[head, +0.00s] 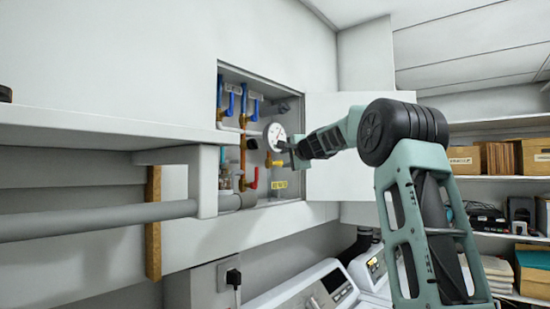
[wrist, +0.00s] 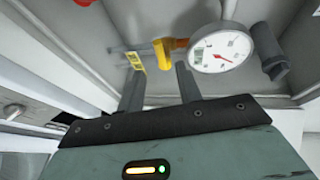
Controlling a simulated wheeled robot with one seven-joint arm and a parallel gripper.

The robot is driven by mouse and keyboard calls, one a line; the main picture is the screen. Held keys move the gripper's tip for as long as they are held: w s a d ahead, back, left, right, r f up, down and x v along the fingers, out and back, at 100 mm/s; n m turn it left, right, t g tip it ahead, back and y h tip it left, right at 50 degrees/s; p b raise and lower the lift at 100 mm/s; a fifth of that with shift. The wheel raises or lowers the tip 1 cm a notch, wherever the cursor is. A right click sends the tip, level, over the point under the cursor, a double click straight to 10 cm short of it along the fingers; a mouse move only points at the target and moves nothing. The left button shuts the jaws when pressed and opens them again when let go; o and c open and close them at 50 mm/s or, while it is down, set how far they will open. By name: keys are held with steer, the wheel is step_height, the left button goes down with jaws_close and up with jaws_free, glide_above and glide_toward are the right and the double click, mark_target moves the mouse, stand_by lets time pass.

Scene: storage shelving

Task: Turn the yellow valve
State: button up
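The yellow valve (wrist: 163,52) shows in the wrist view as a short yellow handle on an orange-brown fitting, left of a round white gauge (wrist: 221,48). My gripper (wrist: 159,72) is open, its two dark fingers apart with nothing between them. The valve appears just beyond the fingertips, within the gap as seen in the picture and nearer the right finger. I cannot tell whether they touch. In the head view, my gripper (head: 288,151) is at the recessed wall cabinet, beside the gauge (head: 274,135), and the valve is mostly hidden there.
The cabinet (head: 218,75) holds pipes, blue handles (head: 230,104) and a red handle (head: 252,182). A yellow label (wrist: 135,61) is near the left finger. Its open door (head: 325,185) stands on the right. A shelf (head: 100,125) and grey pipe (head: 110,220) lie left; white machines (head: 310,290) stand below.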

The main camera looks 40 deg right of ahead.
mark_target(276, 163)
steer(key=shift+p+x, duration=2.55)
steer(key=shift+x, duration=2.1)
steer(key=shift+f, duration=0.1)
jaws_close()
